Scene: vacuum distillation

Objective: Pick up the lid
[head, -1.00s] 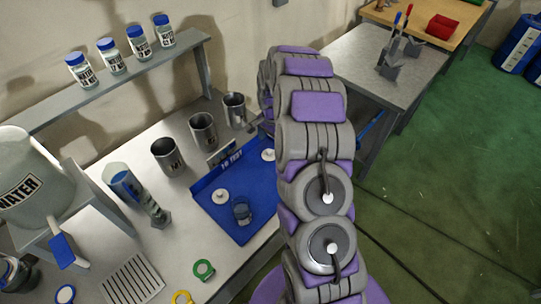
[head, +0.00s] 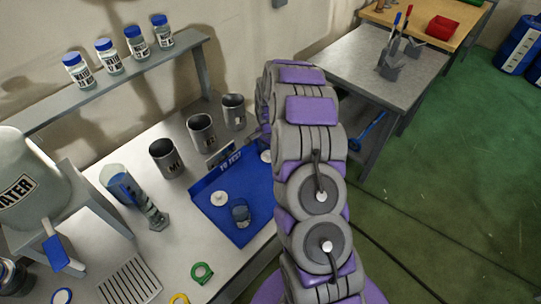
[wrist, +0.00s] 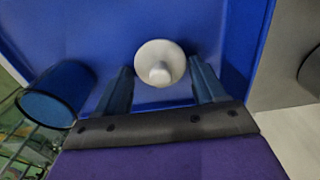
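In the wrist view a round white lid (wrist: 160,62) with a central knob lies on the blue tray (wrist: 100,25). My gripper (wrist: 160,72) is open, with one dark blue finger on each side of the lid. I cannot tell whether the fingers touch it. In the head view two white lids lie on the tray (head: 242,236): one in plain view (head: 219,199), the other (head: 265,156) partly hidden behind my arm. My gripper is mostly hidden there too.
A small glass jar (head: 240,214) stands on the tray. Metal beakers (head: 201,132) stand behind it, and a graduated cylinder (head: 152,212) to the left. A dark blue-tinted vessel (wrist: 58,92) is left of my gripper in the wrist view.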

